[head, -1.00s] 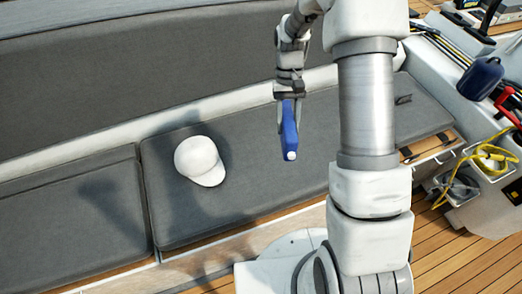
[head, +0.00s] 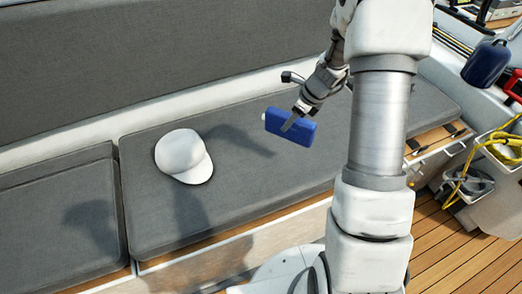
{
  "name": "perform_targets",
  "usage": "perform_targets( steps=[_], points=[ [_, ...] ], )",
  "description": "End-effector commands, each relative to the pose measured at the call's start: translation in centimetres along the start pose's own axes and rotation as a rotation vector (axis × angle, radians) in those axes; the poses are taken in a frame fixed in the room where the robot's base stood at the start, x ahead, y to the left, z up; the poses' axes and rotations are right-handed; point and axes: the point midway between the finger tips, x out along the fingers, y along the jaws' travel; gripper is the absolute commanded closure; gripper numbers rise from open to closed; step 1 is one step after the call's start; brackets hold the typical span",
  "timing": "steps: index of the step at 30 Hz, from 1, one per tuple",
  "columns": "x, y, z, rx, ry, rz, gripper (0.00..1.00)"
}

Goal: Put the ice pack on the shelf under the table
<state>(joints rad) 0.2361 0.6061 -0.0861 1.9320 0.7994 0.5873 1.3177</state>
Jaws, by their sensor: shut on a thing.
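The ice pack (head: 302,130) is a blue, flat block with a small white cap at its left end. My gripper (head: 291,124) is shut on it and holds it in the air in front of the grey bench seat. The pack's broad side faces the camera and it tilts slightly down to the right. One finger shows across its near face; the other finger is hidden behind it. The table and the shelf under it are not in view.
A white cap (head: 183,156) lies on the grey bench cushion (head: 145,215). At the right are a dark blue container (head: 485,62), a bin with yellow rope (head: 505,145) and an open drawer (head: 440,150). Wooden deck (head: 440,245) shows at the lower right.

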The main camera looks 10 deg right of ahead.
Motion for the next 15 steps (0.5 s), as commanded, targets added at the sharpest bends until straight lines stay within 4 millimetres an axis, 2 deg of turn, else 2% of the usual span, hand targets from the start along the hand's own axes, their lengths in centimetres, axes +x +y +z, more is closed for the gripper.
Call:
perform_targets(
  steps=[1, 6, 10, 15],
  points=[
    [1.1, -0.7, -1.0, 0.097, 0.000, -0.043, 1.00],
    [1.8, -2.7, -3.0, 0.378, -0.001, -0.160, 1.00],
    [2.0, -3.6, -4.1, 0.512, -0.001, -0.216, 1.00],
    [2.2, -4.1, -4.7, 0.593, -0.001, -0.247, 1.00]
  ],
)
